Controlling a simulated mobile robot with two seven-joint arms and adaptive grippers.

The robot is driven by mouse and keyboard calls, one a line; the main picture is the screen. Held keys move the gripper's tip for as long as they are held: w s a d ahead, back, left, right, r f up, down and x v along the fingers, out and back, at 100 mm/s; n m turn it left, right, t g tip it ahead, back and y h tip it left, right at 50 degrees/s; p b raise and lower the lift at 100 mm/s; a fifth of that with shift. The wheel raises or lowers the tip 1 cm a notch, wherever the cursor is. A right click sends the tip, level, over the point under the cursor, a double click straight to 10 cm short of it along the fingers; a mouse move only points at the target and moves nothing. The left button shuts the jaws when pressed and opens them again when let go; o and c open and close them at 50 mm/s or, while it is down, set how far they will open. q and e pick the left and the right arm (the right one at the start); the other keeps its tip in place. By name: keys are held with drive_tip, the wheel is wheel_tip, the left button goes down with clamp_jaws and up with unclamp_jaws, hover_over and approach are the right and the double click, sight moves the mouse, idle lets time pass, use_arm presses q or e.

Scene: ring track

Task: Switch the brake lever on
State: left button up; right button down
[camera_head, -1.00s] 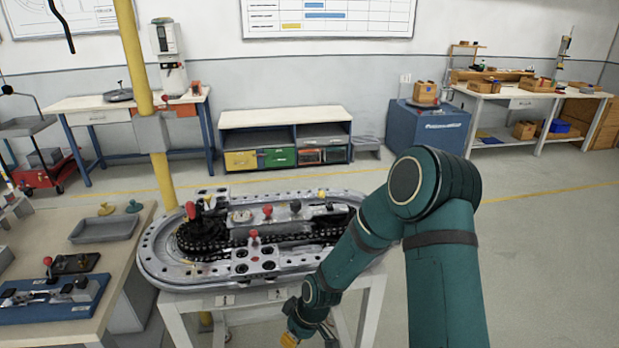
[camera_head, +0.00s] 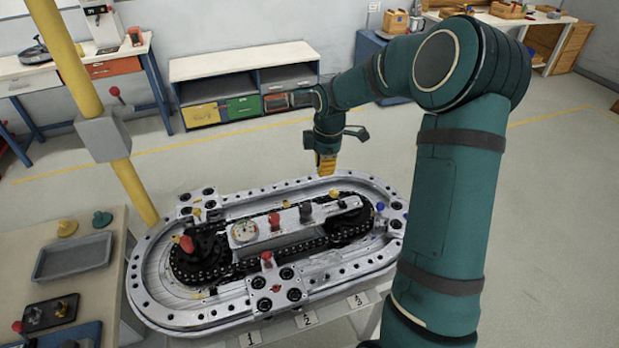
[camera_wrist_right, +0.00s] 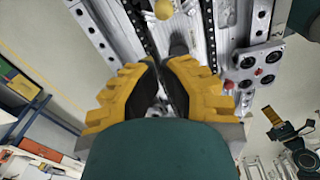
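My right gripper (camera_head: 326,166) has yellow fingers and points down above the far rim of the oval track (camera_head: 150,285). In the right wrist view its fingers (camera_wrist_right: 160,88) stand apart, with part of the track between them and nothing held. On the track's middle panel are a red knob (camera_head: 274,220), a black knob (camera_head: 305,209) and a yellow knob (camera_head: 334,194). A red-knobbed lever (camera_head: 267,257) stands on the near block, and another red knob (camera_head: 186,243) is at the left. I cannot tell which one is the brake lever.
A yellow post (camera_head: 85,85) with a grey box (camera_head: 103,135) and a red-knobbed lever (camera_head: 116,93) rises left of the track. A side table (camera_head: 100,220) with a grey tray (camera_head: 73,256) is at the left. A low cabinet (camera_head: 245,65) stands behind, with open floor between.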

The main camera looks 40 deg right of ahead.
drive_tip(key=shift+s, duration=0.25)
drive_tip(key=f, duration=0.6)
drive_tip(key=w+f, duration=0.1)
drive_tip(key=f, duration=0.3)
drive_tip(key=shift+a, duration=0.1)
drive_tip(key=shift+r, duration=0.15)
drive_tip(key=shift+s, duration=0.1)
drive_tip(key=shift+d+r+y, duration=0.1)
drive_tip(key=shift+d+y, duration=0.15)
drive_tip(key=shift+y, duration=0.05)
